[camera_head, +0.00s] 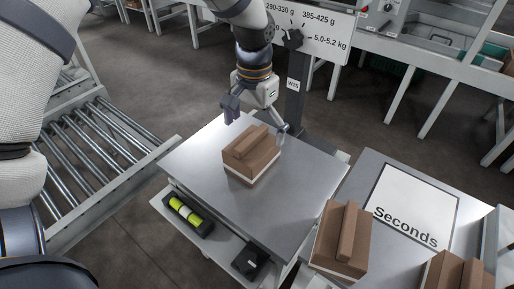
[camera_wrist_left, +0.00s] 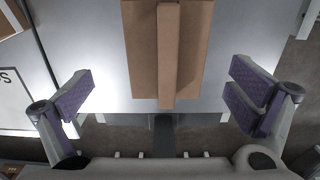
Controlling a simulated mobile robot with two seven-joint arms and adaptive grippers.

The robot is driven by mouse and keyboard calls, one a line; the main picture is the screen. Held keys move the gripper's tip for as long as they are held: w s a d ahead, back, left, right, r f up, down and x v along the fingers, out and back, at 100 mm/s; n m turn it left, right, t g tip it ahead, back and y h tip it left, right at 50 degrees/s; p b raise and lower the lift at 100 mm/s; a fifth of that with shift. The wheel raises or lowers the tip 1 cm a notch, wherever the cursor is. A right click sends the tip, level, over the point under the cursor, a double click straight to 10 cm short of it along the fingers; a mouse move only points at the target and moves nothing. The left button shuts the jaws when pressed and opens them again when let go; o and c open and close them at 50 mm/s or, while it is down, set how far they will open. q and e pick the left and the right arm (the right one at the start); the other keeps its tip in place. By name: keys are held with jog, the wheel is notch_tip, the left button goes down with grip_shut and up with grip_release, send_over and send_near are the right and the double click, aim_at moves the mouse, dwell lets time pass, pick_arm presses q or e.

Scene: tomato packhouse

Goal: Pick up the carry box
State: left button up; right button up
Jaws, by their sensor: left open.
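A brown cardboard carry box (camera_head: 252,160) with a raised ridge along its top stands on the grey metal weighing table (camera_head: 195,158). My left gripper (camera_head: 257,118) is open just above and behind the box, with its fingers apart on either side of the box's far end. In the left wrist view the box (camera_wrist_left: 140,50) lies between the two purple-padded fingers (camera_wrist_left: 162,98), with a clear gap on each side. Nothing is held. My right gripper is in neither view.
Two similar boxes, one nearer (camera_head: 328,240) and one at the corner (camera_head: 440,272), stand on the right bench beside a "Seconds" sign (camera_head: 410,205). A roller conveyor (camera_head: 90,150) runs on the left. A post with a weight display (camera_head: 312,28) rises behind the weighing table.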

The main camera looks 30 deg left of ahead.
aim_at(252, 150)
pick_arm(q)
jog(key=f, duration=0.7)
jog(key=shift+s+a+f, duration=0.1)
jog(key=shift+a+f, duration=0.25)
jog(key=shift+a, duration=0.05)
jog(key=shift+r, duration=0.1)
jog(key=c, duration=1.5)
